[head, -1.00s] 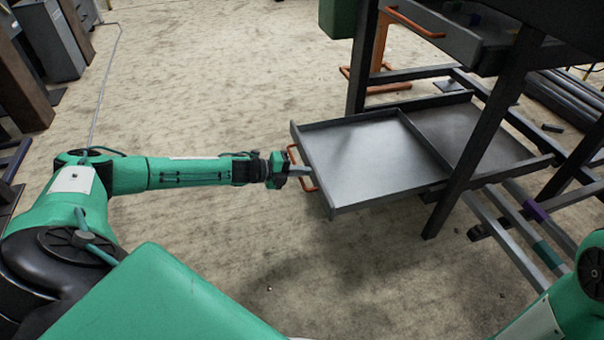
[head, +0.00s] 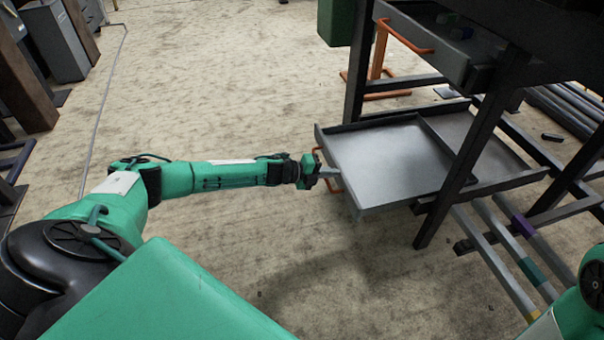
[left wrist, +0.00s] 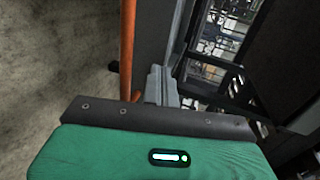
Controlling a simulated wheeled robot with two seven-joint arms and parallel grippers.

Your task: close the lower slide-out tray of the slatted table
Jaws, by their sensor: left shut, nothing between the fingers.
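The lower slide-out tray (head: 385,155) is a grey metal tray that sticks out to the left from the slatted table (head: 467,160). Its orange handle (head: 327,171) is on its left front edge. My left gripper (head: 332,172) is shut and empty, with its fingertips at the handle and the tray front; I cannot tell whether they touch the front. In the left wrist view the shut fingers (left wrist: 160,87) are beside the orange handle bar (left wrist: 128,50) and close to the grey tray front (left wrist: 153,35). My right gripper is not in view.
An upper drawer (head: 440,45) with an orange handle (head: 404,37) is also partly out above. A green bin (head: 337,22) stands behind.

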